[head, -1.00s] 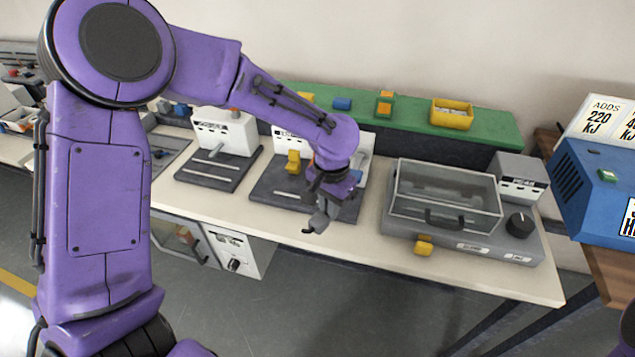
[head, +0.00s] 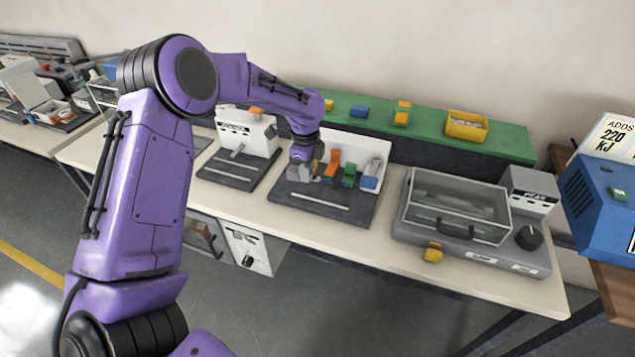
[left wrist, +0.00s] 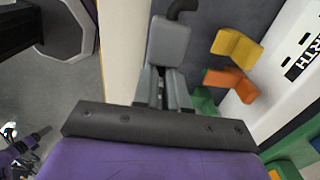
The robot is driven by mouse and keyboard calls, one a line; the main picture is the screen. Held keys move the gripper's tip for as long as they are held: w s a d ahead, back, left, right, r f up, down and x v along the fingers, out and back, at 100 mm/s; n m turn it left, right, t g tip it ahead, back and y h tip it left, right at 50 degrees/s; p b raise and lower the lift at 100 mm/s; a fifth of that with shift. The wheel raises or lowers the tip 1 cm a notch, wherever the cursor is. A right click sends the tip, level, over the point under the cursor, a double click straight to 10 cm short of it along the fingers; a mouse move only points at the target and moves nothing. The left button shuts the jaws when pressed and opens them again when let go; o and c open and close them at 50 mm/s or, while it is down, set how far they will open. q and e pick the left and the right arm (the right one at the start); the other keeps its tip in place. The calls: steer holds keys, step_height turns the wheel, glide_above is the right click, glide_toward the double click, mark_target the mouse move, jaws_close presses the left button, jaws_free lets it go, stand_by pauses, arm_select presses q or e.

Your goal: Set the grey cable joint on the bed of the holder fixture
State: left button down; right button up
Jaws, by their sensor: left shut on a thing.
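The grey cable joint (head: 297,172) is a small block. It also shows in the left wrist view (left wrist: 169,40), with a short bent black cable at its far end. My left gripper (left wrist: 162,92) is shut on its near end. In the head view my left gripper (head: 305,158) is over the left part of the middle fixture (head: 325,206), with a dark base and white back panel. Whether the joint touches the base is unclear. No readable label marks this as the holder fixture.
Yellow (left wrist: 236,46), orange (left wrist: 230,82) and green (head: 348,176) pieces stand on the fixture, just right of the joint. Another dark-based fixture (head: 238,174) is at left. A clear-lidded grey machine (head: 460,208) stands at right. The pale bench front (head: 330,235) is clear.

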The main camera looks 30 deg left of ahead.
arm_select(q)
glide_above(317, 194)
step_height(317, 194, down, 5)
steer(key=shift+f+p, duration=0.15)
steer(key=shift+p, duration=0.3)
step_height(317, 194, down, 2)
steer(key=shift+s+f+p, duration=0.1)
steer(key=shift+f+p, duration=0.05)
steer(key=shift+p, duration=0.7)
steer(key=shift+f, duration=0.35)
steer(key=shift+f, duration=0.1)
steer(key=c, duration=1.2)
jaws_free()
steer(key=shift+o, duration=0.2)
steer(key=shift+f, duration=0.1)
